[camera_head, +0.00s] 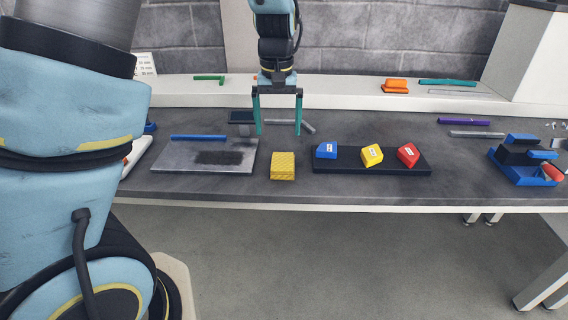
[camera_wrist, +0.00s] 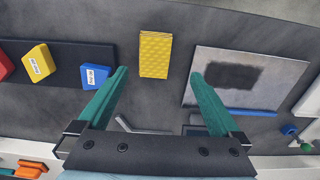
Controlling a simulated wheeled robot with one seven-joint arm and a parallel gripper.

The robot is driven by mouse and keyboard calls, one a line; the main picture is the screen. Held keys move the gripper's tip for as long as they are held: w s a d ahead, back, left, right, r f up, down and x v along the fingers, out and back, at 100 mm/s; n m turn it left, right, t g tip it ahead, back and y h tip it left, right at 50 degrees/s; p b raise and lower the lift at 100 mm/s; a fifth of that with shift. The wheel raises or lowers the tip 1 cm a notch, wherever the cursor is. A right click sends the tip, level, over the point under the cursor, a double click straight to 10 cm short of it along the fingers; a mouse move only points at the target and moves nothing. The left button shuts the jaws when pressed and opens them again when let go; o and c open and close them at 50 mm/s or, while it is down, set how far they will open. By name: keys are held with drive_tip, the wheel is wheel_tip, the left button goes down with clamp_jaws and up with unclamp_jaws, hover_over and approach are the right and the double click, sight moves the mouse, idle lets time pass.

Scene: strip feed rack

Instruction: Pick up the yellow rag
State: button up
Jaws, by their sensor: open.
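The yellow rag (camera_head: 283,166) is a small folded, textured pad lying on the grey bench top near its front edge. In the wrist view the rag (camera_wrist: 156,54) lies beyond the fingertips, centred in the gap between them. My gripper (camera_head: 278,130) has two teal fingers spread wide with nothing between them. It hangs above the bench, behind the rag in the head view. In the wrist view my gripper (camera_wrist: 158,74) is also open and empty, apart from the rag.
Right of the rag, a black tray (camera_head: 342,166) holds blue, yellow and red labelled blocks. Left is a grey plate (camera_head: 176,157) with a dark patch and a blue bar (camera_head: 198,138). A bent grey tool (camera_head: 304,125) lies behind. A blue caddy (camera_head: 522,172) stands far right.

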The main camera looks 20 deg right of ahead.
sight(283, 162)
drive_tip(key=f+p, duration=0.1)
drive_tip(key=f, duration=0.2)
drive_tip(key=d+f+p, duration=0.1)
drive_tip(key=f, duration=0.6)
drive_tip(key=shift+w+d+f+p, duration=0.15)
drive_tip(key=shift+w+f+p, duration=0.15)
drive_tip(key=shift+p, duration=0.1)
drive_tip(key=c, duration=1.2)
drive_tip(key=shift+c, duration=0.2)
wheel_tip(283, 162, up, 10)
drive_tip(key=b, duration=0.2)
